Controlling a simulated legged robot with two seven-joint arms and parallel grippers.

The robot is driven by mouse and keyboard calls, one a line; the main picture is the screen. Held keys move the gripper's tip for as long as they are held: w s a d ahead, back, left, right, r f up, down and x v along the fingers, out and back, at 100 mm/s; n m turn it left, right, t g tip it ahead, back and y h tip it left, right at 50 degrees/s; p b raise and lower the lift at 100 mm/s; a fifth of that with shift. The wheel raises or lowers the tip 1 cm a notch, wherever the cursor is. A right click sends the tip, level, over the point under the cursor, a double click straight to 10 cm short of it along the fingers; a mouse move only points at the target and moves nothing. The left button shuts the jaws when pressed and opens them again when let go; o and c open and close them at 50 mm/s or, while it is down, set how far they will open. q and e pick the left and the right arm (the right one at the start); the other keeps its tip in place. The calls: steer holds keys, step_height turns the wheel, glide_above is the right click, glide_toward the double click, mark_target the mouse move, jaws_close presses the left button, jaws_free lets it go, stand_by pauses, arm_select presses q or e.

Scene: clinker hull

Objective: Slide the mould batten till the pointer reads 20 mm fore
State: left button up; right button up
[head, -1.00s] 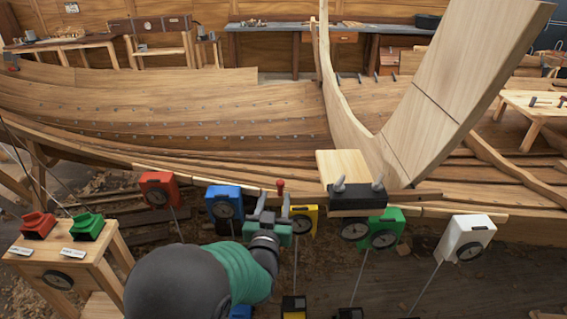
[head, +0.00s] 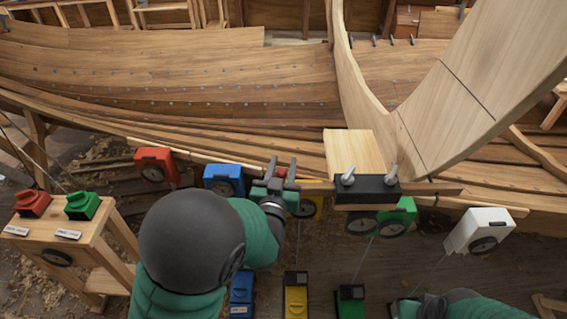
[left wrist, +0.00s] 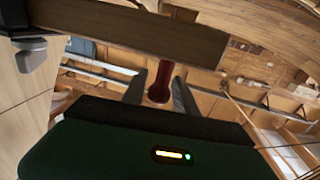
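The mould batten (head: 448,188) is a thin wooden strip running behind a black block (head: 366,190) with two grey clamps, at the foot of the pale curved timber. It crosses the top of the left wrist view (left wrist: 130,30). A red handle (left wrist: 160,82) stands below it there; it also shows in the head view (head: 281,173). My left gripper (left wrist: 160,95) is open, with one finger on each side of the red handle and gaps showing. The pointer and its scale cannot be made out. My right gripper is out of view; only a green part of that arm shows.
Boxes with dials hang along the hull edge: red (head: 157,166), blue (head: 223,180), yellow (head: 316,197), green (head: 403,214) and white (head: 479,232). Smaller boxes stand below. A wooden stand (head: 100,235) with red and green buttons is at left.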

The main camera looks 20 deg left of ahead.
arm_select(q)
steer(key=shift+w+d+f, duration=0.2)
steer(key=shift+w, duration=0.05)
steer(key=c, duration=0.5)
jaws_close()
steer(key=shift+a, duration=0.1)
